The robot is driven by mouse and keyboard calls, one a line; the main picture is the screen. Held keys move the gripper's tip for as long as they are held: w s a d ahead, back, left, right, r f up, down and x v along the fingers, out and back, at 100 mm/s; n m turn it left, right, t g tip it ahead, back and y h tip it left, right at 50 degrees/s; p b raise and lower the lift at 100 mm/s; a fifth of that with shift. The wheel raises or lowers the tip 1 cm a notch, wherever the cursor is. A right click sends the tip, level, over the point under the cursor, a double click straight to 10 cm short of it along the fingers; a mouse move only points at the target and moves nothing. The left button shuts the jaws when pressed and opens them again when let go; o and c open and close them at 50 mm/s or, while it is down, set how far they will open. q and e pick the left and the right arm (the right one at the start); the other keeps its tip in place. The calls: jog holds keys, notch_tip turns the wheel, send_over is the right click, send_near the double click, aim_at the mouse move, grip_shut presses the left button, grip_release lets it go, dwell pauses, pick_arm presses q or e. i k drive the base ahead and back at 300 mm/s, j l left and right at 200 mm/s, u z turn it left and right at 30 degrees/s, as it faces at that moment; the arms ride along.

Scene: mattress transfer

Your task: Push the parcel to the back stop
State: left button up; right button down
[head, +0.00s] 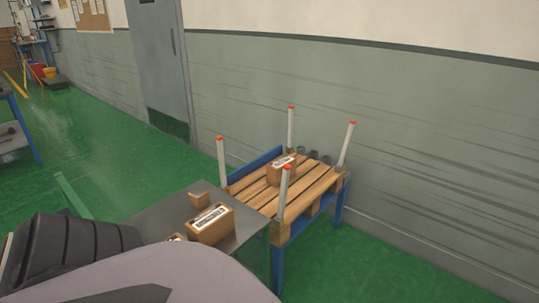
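A small brown parcel (281,171) with a white label lies on the wooden slatted pallet (318,183), near its far left part. A larger labelled box (210,224) stands on the grey table (163,214), with a small plain box (199,200) behind it and another labelled box (177,238) partly hidden at its left. I cannot tell which one is the task's parcel. A blue board (255,164) runs along the pallet's far left edge; I cannot tell whether it is the back stop. Neither gripper shows.
Upright white posts with red tips, such as the near one (284,193), stand around the pallet on a blue frame (338,203). Several grey cylinders (314,155) sit at its back. The wall (400,120) is close behind. Green floor (95,150) is open at left.

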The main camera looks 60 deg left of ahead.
aim_at(274, 170)
jog(key=i+j+u, duration=0.1)
jog(key=i+u, duration=0.2)
jog(key=i, duration=0.4)
jog(key=i+u, duration=0.35)
jog(key=i, duration=0.35)
jog(key=i+l+u, duration=0.3)
jog(key=i, duration=0.35)
jog(key=i+u, duration=0.15)
jog(key=u, duration=0.25)
jog(key=i+u, duration=0.15)
jog(key=u, duration=0.25)
jog(key=i+l+u, duration=0.1)
jog(key=u, duration=0.25)
jog(key=i+u, duration=0.15)
jog(key=u, duration=0.25)
jog(key=i+u, duration=0.1)
jog(key=u, duration=0.3)
jog(key=i+l+u, duration=0.1)
jog(key=u, duration=0.3)
jog(key=i+l+u, duration=0.15)
jog(key=u, duration=0.25)
jog(key=i+l+u, duration=0.2)
jog(key=u, duration=0.2)
